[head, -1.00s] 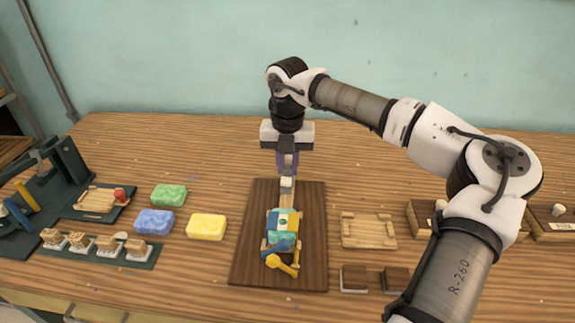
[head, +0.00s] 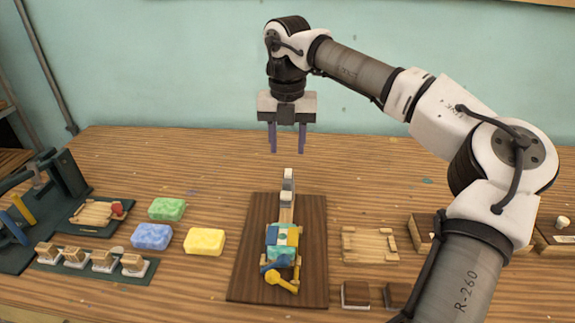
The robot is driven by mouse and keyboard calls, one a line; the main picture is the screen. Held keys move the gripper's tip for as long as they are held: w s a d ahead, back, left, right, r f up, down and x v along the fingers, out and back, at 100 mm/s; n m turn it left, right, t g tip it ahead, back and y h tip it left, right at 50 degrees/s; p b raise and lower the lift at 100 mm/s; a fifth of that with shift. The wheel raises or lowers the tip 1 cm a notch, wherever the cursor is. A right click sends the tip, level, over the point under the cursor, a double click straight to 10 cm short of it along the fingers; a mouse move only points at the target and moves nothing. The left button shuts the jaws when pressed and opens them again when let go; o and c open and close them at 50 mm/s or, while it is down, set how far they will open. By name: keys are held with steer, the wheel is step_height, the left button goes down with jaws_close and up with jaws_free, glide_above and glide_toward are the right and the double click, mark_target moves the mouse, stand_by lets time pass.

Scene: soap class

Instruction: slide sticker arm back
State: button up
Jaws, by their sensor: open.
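The sticker arm (head: 287,187) is a pale slide with an upright grey-white end piece, at the back of a dark wooden board (head: 245,275). It reaches back from a soap block (head: 282,240) with a teal, yellow and white wrap and a sticker on top. A blue lever (head: 275,262) and a yellow lever (head: 281,281) sit at the front of the soap. My gripper (head: 288,150) is open and empty, in the air above and behind the arm's upright end, apart from it.
Green (head: 167,209), blue (head: 152,236) and yellow (head: 205,242) soap bars lie left of the board. A row of stamps (head: 100,261) stands farther left. A wooden tray (head: 370,245) and brown blocks (head: 355,294) lie to the right. The table behind the board is clear.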

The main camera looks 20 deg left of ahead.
steer(key=shift+r, duration=2.3)
